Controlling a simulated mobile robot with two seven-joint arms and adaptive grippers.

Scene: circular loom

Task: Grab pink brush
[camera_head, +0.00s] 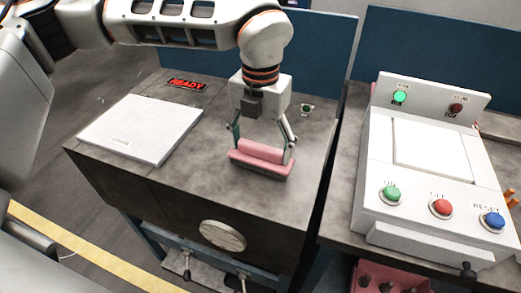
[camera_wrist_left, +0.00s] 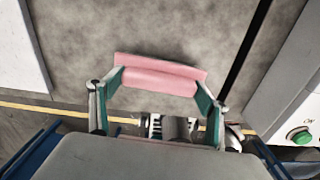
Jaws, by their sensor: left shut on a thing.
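The pink brush (camera_head: 262,158) is a long bar with a rounded grip on a flatter base. It is at the front right of the dark grey bench top in the head view. My left gripper (camera_head: 263,150) comes down from above with its fingers at the two ends of the brush and is shut on it. In the left wrist view the brush (camera_wrist_left: 160,76) lies across between the two green-padded fingertips of the left gripper (camera_wrist_left: 160,92). I cannot tell whether the brush touches the bench. My right gripper is in neither view.
A white flat panel (camera_head: 142,128) lies on the bench to the left, with a red READY sign (camera_head: 187,84) behind it. A white control box (camera_head: 428,170) with green, red and blue buttons stands on the right. A pink crate (camera_head: 388,279) sits low at the front right.

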